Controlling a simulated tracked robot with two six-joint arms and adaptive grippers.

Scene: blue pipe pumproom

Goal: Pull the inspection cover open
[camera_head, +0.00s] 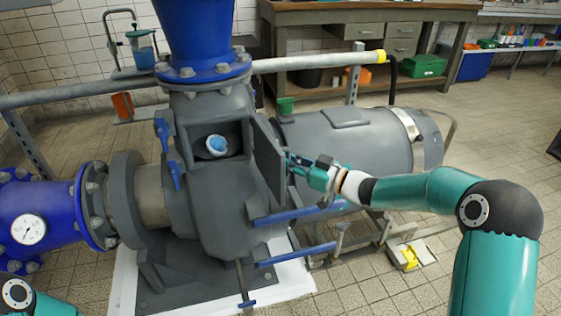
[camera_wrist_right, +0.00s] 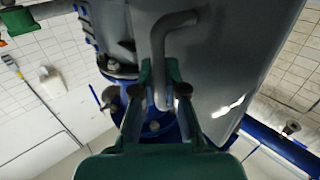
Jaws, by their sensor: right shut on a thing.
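The inspection cover (camera_head: 268,160) is a dark grey plate on the grey pump housing (camera_head: 215,215). It stands swung out from the square opening (camera_head: 233,132), and a blue and white thing (camera_head: 217,145) shows inside. My right gripper (camera_head: 292,163) is at the cover's outer face, on its right side. In the wrist view, the right gripper (camera_wrist_right: 161,85) is shut on the cover's bent grey handle (camera_wrist_right: 158,45), with the bar between its green fingers. The cover's face (camera_wrist_right: 225,60) fills the right of that view. My left gripper is out of view; only part of that arm shows at bottom left.
A blue pipe with a gauge (camera_head: 30,229) joins the housing at left. Blue-handled clamps (camera_head: 165,140) sit left of the opening, and blue bars (camera_head: 295,215) stick out below the cover. A grey motor (camera_head: 345,140) and a rail (camera_head: 310,62) lie behind my right gripper.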

